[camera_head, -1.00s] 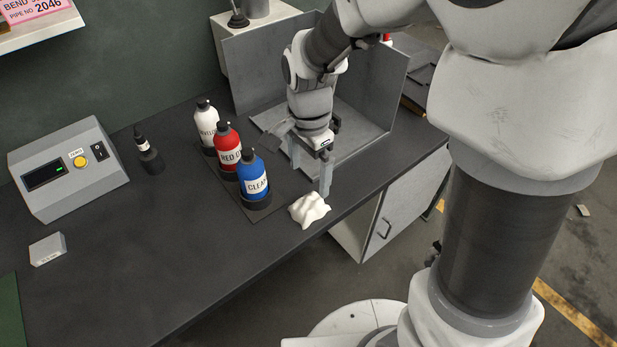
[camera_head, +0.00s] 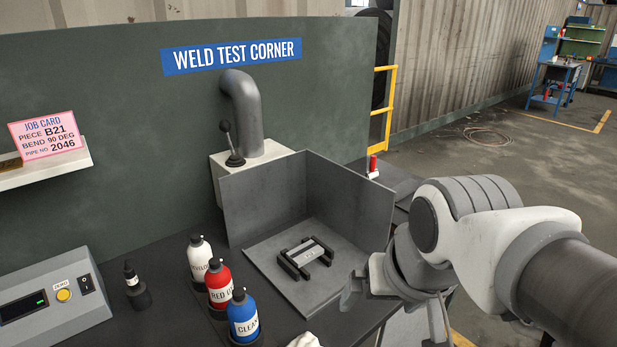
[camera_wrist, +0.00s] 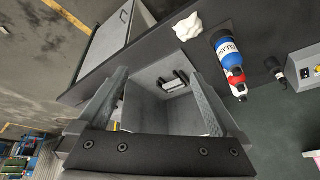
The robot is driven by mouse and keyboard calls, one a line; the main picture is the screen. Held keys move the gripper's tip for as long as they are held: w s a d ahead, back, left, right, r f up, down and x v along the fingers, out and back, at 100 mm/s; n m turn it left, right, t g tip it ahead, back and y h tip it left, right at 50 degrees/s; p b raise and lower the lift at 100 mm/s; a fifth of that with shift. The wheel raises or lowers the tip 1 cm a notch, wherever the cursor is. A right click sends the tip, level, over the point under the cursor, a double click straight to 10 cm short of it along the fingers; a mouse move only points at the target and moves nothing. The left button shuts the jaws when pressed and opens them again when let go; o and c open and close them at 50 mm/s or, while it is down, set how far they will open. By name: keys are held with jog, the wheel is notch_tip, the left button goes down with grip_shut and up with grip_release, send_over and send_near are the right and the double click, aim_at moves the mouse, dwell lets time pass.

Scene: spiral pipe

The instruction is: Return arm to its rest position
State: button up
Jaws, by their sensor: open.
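My gripper (camera_head: 395,308) is raised at the right of the head view, in front of the bench's right end, with its arm reaching in from the right edge. Its two fingers are spread apart. In the wrist view my gripper (camera_wrist: 159,75) shows both fingers wide apart with nothing held between them. Beyond the fingers lies the grey three-sided booth (camera_head: 265,205), with a small black holder and a light metal bar (camera_head: 305,257) on its floor. The booth also shows in the wrist view (camera_wrist: 150,108).
White, red (camera_head: 219,284) and blue (camera_head: 243,318) bottles stand left of the booth. A white crumpled cloth (camera_head: 304,340) lies near the bench's front edge. A small dark bottle (camera_head: 136,287) and a grey control box (camera_head: 55,300) are at left. Open floor lies at right.

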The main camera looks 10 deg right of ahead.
jog(key=shift+s+d+r+n+t, duration=0.15)
jog(key=shift+s+d+n, duration=0.1)
jog(key=shift+s+n, duration=0.15)
jog(key=shift+s+d+r+n+t, duration=0.1)
jog(key=shift+s+d+n+t, duration=0.15)
jog(key=shift+s, duration=0.2)
notch_tip(320, 180, up, 2)
jog(key=shift+r+p, duration=0.15)
jog(key=shift+p, duration=1)
